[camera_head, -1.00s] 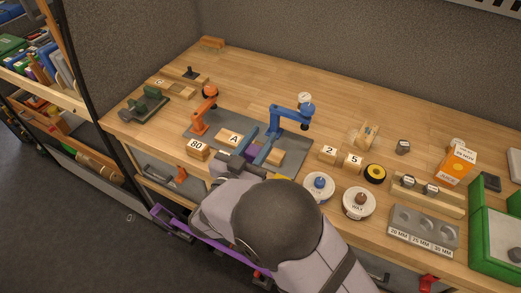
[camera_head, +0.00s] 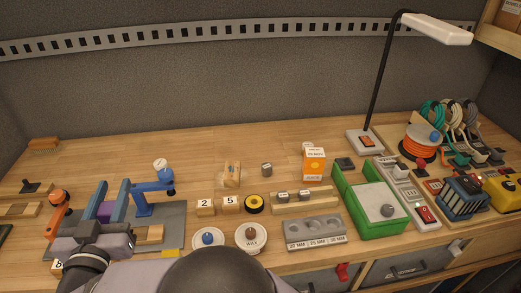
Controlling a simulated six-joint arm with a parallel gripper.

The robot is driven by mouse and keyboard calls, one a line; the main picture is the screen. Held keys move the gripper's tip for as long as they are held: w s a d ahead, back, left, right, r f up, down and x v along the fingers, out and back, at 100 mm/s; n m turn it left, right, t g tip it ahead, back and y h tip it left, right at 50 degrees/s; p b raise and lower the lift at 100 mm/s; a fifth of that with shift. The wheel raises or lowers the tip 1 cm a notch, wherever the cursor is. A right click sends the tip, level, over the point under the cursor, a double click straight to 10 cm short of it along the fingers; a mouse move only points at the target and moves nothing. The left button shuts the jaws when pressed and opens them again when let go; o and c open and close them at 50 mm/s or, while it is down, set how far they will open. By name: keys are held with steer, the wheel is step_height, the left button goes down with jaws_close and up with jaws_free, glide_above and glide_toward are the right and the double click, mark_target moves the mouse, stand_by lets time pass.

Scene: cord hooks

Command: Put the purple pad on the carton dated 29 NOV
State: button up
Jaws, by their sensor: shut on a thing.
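My gripper (camera_head: 110,190) is at the left, its two blue-grey fingers pointing away over the grey mat (camera_head: 172,215). It is shut on the purple pad (camera_head: 105,211), which shows between the fingers. An orange and white carton (camera_head: 314,166) stands upright at the back middle of the bench, well to the right of my gripper. It has a white label with dark print, too small for me to read the date surely. A small pale-topped thing (camera_head: 306,147) shows partly hidden behind it.
Between gripper and carton are a blue jointed stand (camera_head: 150,187), blocks 2 (camera_head: 205,206) and 5 (camera_head: 230,205), a yellow-black roll (camera_head: 254,204) and a wooden rack (camera_head: 305,201). A green box (camera_head: 375,208) and a lamp (camera_head: 365,142) stand right.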

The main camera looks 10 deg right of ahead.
step_height(320, 180, up, 8)
steer(key=w+d+m+g+h, duration=0.1)
steer(key=w+d+m+h, duration=0.5)
steer(key=w+d, duration=1.6)
steer(key=w+d+m+g+h, duration=0.1)
steer(key=d+m+g+h, duration=0.15)
steer(key=d, duration=1.35)
steer(key=w+d+m+g+h, duration=0.15)
steer(key=d+h, duration=0.25)
steer(key=d, duration=1.3)
step_height(320, 180, down, 16)
steer(key=n+p, duration=0.1)
steer(key=shift+s+a+r, duration=0.15)
steer(key=shift+s+a, duration=0.25)
